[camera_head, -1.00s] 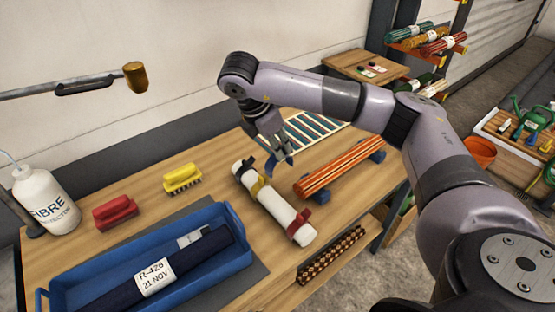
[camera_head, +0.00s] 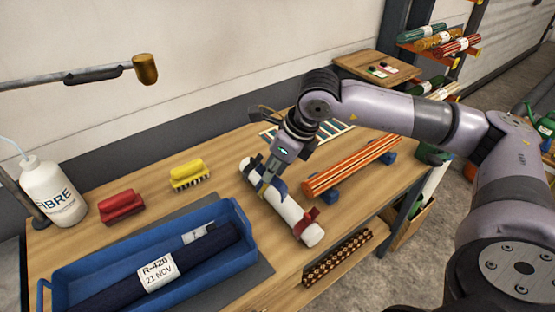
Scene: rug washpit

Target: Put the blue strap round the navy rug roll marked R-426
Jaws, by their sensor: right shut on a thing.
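The navy rug roll (camera_head: 205,250) lies in a blue tray (camera_head: 243,222) at the front left of the bench. Its white label (camera_head: 158,270) reads R-42 with an unclear last digit, and 21 NOV. My right gripper (camera_head: 269,186) is down at a white tube (camera_head: 287,211) right of the tray. It is shut on what looks like the blue strap (camera_head: 280,189), at the tube's upper half; the fingers hide part of it. A yellow strap (camera_head: 261,188) shows beside the fingers, and a red strap (camera_head: 308,220) sits nearer the tube's front end. My left gripper is not in view.
A red brush (camera_head: 121,206), a yellow brush (camera_head: 189,173) and a white bottle (camera_head: 53,192) stand behind the tray. An orange striped roll (camera_head: 350,167) rests on blue supports to the right. A metal bar with a brass-coloured end (camera_head: 145,69) juts in at upper left.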

